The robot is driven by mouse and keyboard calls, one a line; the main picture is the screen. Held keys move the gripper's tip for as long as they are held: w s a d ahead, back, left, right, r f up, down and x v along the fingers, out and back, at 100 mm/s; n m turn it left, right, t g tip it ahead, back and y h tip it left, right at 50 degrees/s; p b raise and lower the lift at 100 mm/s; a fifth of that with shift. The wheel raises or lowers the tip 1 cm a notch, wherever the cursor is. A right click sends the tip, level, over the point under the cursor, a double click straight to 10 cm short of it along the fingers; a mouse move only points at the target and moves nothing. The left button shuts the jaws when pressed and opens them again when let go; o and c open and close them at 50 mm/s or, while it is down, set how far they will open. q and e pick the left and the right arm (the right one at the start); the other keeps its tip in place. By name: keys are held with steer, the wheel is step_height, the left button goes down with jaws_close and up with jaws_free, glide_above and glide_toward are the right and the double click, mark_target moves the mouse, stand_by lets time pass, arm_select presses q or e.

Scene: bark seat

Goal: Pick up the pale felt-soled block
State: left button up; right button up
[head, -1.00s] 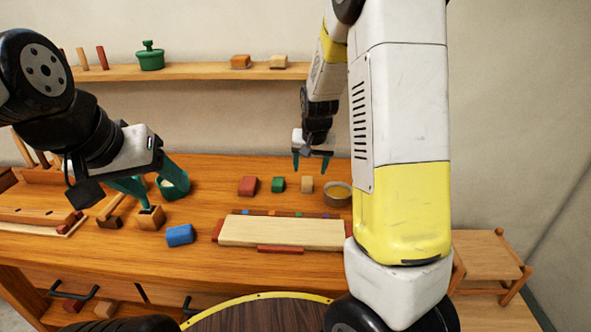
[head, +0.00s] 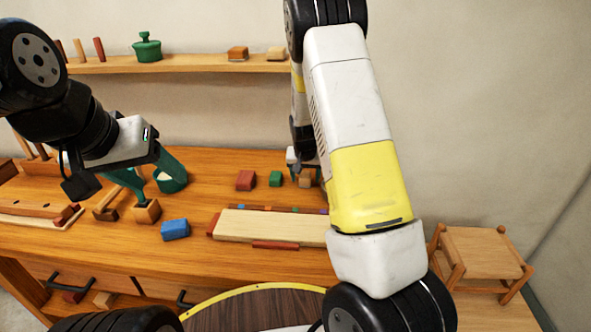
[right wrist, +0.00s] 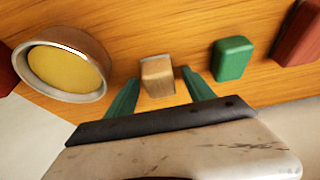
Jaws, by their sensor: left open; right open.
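The pale block (head: 305,180) stands on the wooden bench, between a green block and a round bowl. In the head view my right forearm hides part of this gripper. My left gripper (head: 155,190) is open over the bench's left side, close to a wooden cube with a hole (head: 147,212) and a green cup (head: 171,181).
A green block (right wrist: 232,58) and a red block (right wrist: 300,35) stand to one side of the pale block. The bowl with yellow contents (right wrist: 66,70) stands on the other. A pale board (head: 270,226) and blue block (head: 175,230) lie nearer. A shelf (head: 190,64) runs behind.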

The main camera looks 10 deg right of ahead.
mark_target(305, 172)
steer(key=shift+c, duration=0.2)
jaws_close()
steer(key=shift+r, duration=0.1)
steer(key=shift+r, duration=0.4)
step_height(305, 172, up, 3)
steer(key=shift+s+a+f, duration=0.1)
steer(key=shift+s+a, duration=0.05)
steer(key=s+a, duration=0.2)
steer(key=s, duration=0.2)
steer(key=s+a+r, duration=0.1)
steer(key=s+a, duration=0.1)
steer(key=s, duration=0.3)
steer(key=s+a, duration=0.3)
steer(key=s, duration=0.2)
steer(key=shift+r, duration=0.15)
